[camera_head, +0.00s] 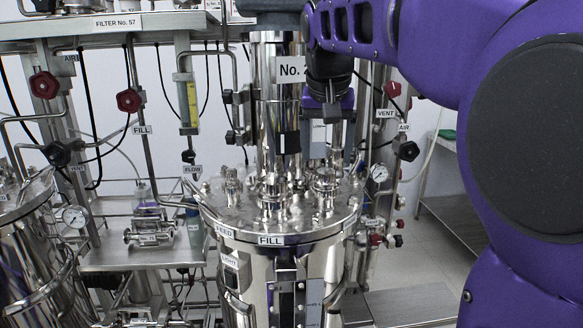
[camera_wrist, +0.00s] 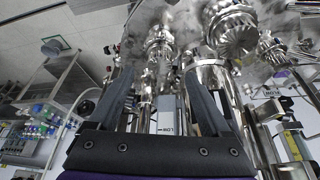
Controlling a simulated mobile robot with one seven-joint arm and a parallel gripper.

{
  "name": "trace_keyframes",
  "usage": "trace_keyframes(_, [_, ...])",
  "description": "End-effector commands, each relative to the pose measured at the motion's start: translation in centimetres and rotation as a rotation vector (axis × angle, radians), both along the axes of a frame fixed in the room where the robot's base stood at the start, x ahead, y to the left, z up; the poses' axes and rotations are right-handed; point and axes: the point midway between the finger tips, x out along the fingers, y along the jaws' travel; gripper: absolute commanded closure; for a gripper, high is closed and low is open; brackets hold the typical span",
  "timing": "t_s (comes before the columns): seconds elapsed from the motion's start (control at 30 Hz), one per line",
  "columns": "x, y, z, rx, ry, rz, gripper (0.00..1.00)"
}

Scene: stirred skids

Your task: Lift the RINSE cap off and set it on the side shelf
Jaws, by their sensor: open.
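The steel vessel lid (camera_head: 285,215) carries several shiny metal ports with clamped fittings. I cannot read a RINSE label in either view, so I cannot tell which fitting is the RINSE cap. My gripper (camera_head: 328,112) is above the back of the lid, beside the tall steel column. In the wrist view my gripper (camera_wrist: 160,85) has its two dark fingers spread apart with nothing held between them. Fittings at the top of the wrist view (camera_wrist: 236,30) lie beyond the fingertips. A metal side shelf (camera_head: 105,257) stands left of the vessel.
The side shelf holds a clamp-like metal fitting (camera_head: 150,230) and small vessels. A steel column (camera_head: 277,100) rises from the lid. Valves, hoses and a gauge (camera_head: 379,173) flank the vessel on the right. Another vessel (camera_head: 30,240) stands at far left.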

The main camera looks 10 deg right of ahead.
Motion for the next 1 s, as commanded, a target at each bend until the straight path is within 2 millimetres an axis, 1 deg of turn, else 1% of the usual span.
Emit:
trace_keyframes(0.03, [0.4,-0.1,-1.1,-0.001,0.001,0.0,0.18])
trace_keyframes(0.1, [0.7,-0.2,-2.1,-0.001,0.001,0.0,0.18])
trace_keyframes(0.3, [1.6,-0.4,-4.0,0.0,0.001,0.0,0.18])
trace_keyframes(0.47, [1.8,-0.5,-4.4,0.001,-0.002,-0.001,0.18])
trace_keyframes(0.67, [1.8,-0.5,-4.4,0.001,-0.002,-0.001,0.18])
trace_keyframes(0.7, [1.8,-0.5,-4.4,0.001,-0.002,-0.001,0.2])
trace_keyframes(0.87, [1.8,-0.5,-4.4,0.001,-0.002,-0.001,0.49])
trace_keyframes(1.0, [1.8,-0.5,-4.4,0.0,-0.002,-0.001,0.74])
